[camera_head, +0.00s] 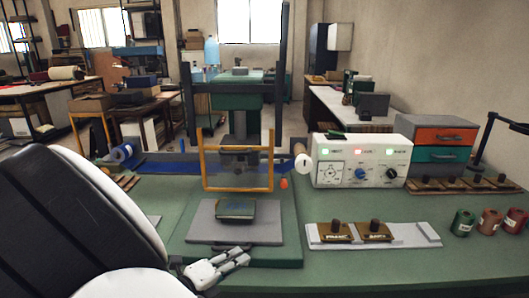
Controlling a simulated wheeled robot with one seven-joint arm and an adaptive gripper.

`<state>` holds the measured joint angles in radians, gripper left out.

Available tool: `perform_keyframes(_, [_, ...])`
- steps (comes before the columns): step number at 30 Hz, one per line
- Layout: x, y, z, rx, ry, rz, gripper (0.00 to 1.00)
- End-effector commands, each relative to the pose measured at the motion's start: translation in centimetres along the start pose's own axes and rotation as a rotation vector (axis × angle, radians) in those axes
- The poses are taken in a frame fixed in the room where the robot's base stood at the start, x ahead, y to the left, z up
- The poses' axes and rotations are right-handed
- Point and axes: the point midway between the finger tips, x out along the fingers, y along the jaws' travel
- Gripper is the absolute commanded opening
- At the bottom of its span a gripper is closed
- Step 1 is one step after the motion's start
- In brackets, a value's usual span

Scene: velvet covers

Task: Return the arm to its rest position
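My gripper (241,256) is white and shows at the bottom centre, in front of the grey plate (208,234) of the press. Its fingers point right and slightly away from me. A dark gap shows between them, but from this angle I cannot tell whether they are open or shut. I see nothing held in them. Part of my arm (75,225), black and white, fills the lower left and hides the table there. A small dark green book-like block (235,209) lies on the grey plate, apart from my gripper.
The press frame (238,130) with an orange guard (204,165) rises behind the plate. A white control box (361,160), drawers (442,148), a grey rack with brass pieces (420,234) and several spools (490,221) stand to the right. Green table (350,273) is clear at the front right.

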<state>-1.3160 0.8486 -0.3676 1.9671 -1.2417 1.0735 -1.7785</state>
Motion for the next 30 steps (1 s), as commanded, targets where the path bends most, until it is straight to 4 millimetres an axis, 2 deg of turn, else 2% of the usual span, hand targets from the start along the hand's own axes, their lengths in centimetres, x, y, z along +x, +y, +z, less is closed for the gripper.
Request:
perform_keyframes(1, [1.1,-2.4,-1.4,0.129,0.080,0.028,0.21])
perform_keyframes(3, [2.0,-4.9,-3.5,0.308,0.183,0.058,0.21])
perform_keyframes(8, [3.4,-10.0,-8.3,0.710,0.415,0.087,0.21])
perform_keyframes(13, [3.4,-14.7,-13.5,1.136,0.654,0.070,0.21])
perform_keyframes(20, [1.5,-19.8,-19.8,1.703,0.959,-0.023,0.21])
perform_keyframes(24, [-0.4,-22.4,-23.2,2.039,1.133,-0.117,0.21])
perform_keyframes(30, [-3.8,-25.1,-27.2,2.504,1.363,-0.294,0.21])
